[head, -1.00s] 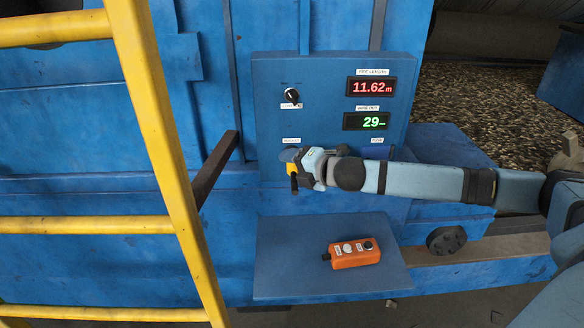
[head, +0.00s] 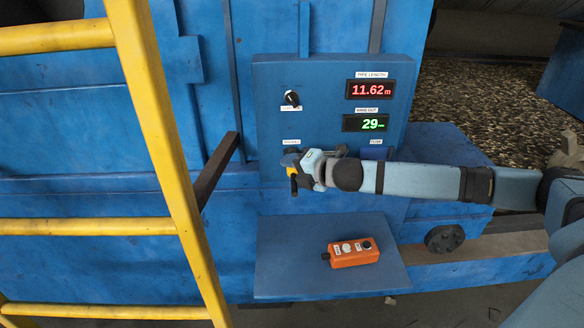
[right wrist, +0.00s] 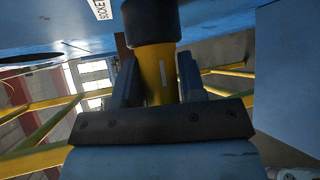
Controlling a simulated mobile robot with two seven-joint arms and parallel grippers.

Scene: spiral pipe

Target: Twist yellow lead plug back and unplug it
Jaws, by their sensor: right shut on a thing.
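The yellow lead plug (head: 292,171) is at the lower left of the blue control panel (head: 330,100), below a small white label. In the right wrist view the plug's yellow body (right wrist: 158,75) has a pale stripe and a wide black end (right wrist: 150,22) near the panel face, by the "SOCKET" label (right wrist: 100,9). My right gripper (head: 300,170) reaches in from the right and is shut on the plug, with a finger on each side of the yellow body. The wrist view does not clearly show whether the plug is still seated in the socket. My left gripper is not in view.
The panel carries a black knob (head: 291,98), a red display (head: 371,89) and a green display (head: 366,123). An orange control box (head: 353,252) lies on the blue shelf (head: 285,270) below. A yellow ladder (head: 160,130) stands at the left.

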